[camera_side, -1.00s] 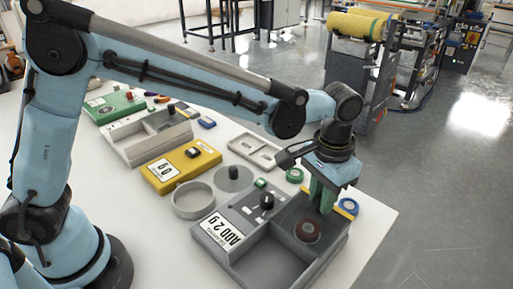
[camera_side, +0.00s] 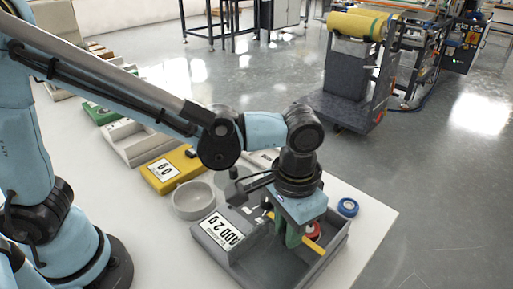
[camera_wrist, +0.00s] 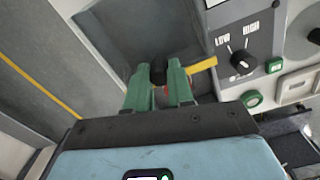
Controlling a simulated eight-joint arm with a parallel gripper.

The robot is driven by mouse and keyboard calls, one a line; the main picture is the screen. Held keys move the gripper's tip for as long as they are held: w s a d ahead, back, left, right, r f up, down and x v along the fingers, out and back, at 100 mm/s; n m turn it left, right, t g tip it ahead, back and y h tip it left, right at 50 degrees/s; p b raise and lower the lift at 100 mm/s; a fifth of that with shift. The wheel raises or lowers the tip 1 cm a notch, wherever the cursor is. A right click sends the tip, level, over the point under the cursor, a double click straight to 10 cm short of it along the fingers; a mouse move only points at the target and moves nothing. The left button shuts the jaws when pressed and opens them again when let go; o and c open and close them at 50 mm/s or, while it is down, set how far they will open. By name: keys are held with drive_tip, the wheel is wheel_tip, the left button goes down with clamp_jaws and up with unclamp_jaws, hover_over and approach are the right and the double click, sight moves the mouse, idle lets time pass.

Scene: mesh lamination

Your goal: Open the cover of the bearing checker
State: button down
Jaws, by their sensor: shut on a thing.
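The grey box marked ADD 2 9 (camera_side: 223,232), probably the bearing checker, has a deep open tray at its right side; no writing names it as such. My gripper (camera_side: 292,238) points down over this tray. In the wrist view its green fingers (camera_wrist: 160,88) are shut around a black knob-like piece (camera_wrist: 159,68). A round red part (camera_side: 313,230) sits in the tray, mostly hidden by the gripper; a trace of red shows between the fingers. A yellow bar (camera_side: 313,246) sticks out beside the fingers, also in the wrist view (camera_wrist: 203,64). Whether it is gripped is unclear.
The box's LOW/HIGH dial (camera_wrist: 241,58) and a green button (camera_wrist: 251,98) are close to the fingers. A round pale dish (camera_side: 193,200), a yellow box (camera_side: 170,168) and a blue ring (camera_side: 348,207) stand nearby. The table's front right is clear.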

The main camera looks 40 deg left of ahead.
drive_tip(key=c, duration=1)
unclamp_jaws()
drive_tip(key=shift+r, duration=0.1)
wheel_tip(320, 180, up, 12)
drive_tip(key=a+f+n+t, duration=0.1)
drive_tip(key=a+f+t, duration=0.1)
drive_tip(key=a, duration=0.5)
drive_tip(key=a+f+n+t, duration=0.1)
drive_tip(key=a+f+t, duration=0.1)
drive_tip(key=a, duration=0.6)
drive_tip(key=a+f+n+t, duration=0.1)
drive_tip(key=a+f+t, duration=0.1)
drive_tip(key=a, duration=0.5)
drive_tip(key=shift+s+a+f+t, duration=0.15)
drive_tip(key=shift+a+f+t, duration=0.25)
drive_tip(key=shift+t, duration=0.2)
